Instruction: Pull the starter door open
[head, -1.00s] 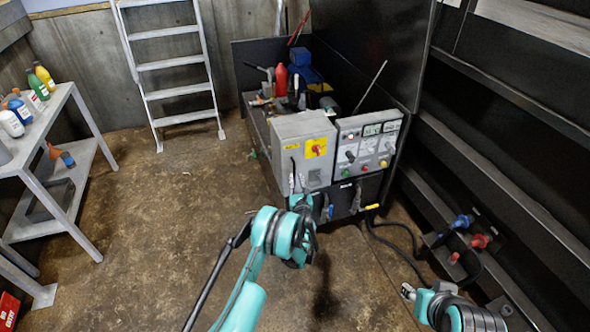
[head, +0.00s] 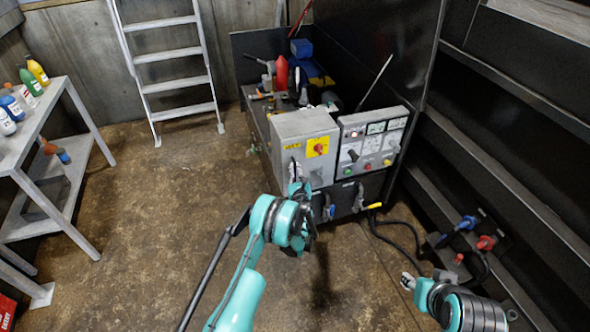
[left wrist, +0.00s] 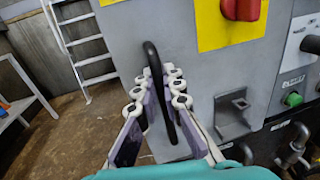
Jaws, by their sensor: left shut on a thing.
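The starter door is the grey front (head: 310,170) of a box with a red rotary switch (head: 318,148) on a yellow plate. It looks closed, with no gap visible. In the left wrist view the grey door face (left wrist: 185,50) fills the middle, and its upright black bar handle (left wrist: 158,90) stands between my fingers. My left gripper (head: 296,180) is at the lower left of the door, shut on the handle; it also shows in the left wrist view (left wrist: 160,88). My right gripper (head: 406,281) is low at the right, away from the door; its jaws are too small to read.
A control panel (head: 372,143) with gauges and buttons adjoins the box on the right. Black cables (head: 400,240) lie on the floor. A ladder (head: 172,87) leans at the back, and a shelf table (head: 37,130) with bottles stands left. The floor between is clear.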

